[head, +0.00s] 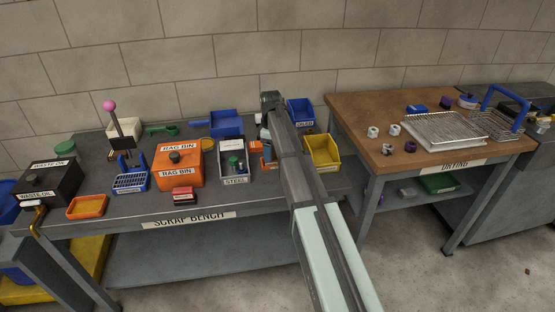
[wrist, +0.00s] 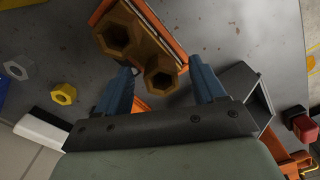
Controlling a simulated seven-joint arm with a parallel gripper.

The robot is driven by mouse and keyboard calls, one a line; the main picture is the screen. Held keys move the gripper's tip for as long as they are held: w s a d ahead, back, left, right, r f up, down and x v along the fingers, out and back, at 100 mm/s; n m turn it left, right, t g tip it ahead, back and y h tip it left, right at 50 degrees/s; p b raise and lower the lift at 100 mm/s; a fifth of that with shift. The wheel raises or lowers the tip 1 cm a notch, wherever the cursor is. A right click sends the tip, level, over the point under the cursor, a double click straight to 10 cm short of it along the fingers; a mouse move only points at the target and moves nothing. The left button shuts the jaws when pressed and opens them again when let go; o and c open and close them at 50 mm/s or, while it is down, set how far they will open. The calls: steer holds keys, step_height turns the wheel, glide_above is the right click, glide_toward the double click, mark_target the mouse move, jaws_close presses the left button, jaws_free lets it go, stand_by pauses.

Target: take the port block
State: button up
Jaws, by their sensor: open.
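A brown-gold block with two hexagon-mouthed round ports, which looks like the port block (wrist: 158,66), shows at the top of the wrist view. It lies in or against an orange tray or bin (wrist: 163,28); I cannot tell which. My gripper (wrist: 160,70) is open. Its two blue fingers are on either side of the near port, and I cannot tell whether they touch it. In the head view my arm covers most of this spot. A bit of an orange bin (head: 270,163) shows beside the arm, and the block cannot be made out there.
A dark bin (wrist: 244,88) stands close to the right finger. A yellow nut (wrist: 63,93) and a grey nut (wrist: 17,70) lie at left. In the head view, the steel bin (head: 233,180) and yellow bin (head: 336,167) flank the arm; the orange rag bin (head: 160,180) stands farther left.

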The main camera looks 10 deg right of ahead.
steer(key=shift+f, duration=0.75)
steer(key=shift+r, duration=0.1)
jaws_close()
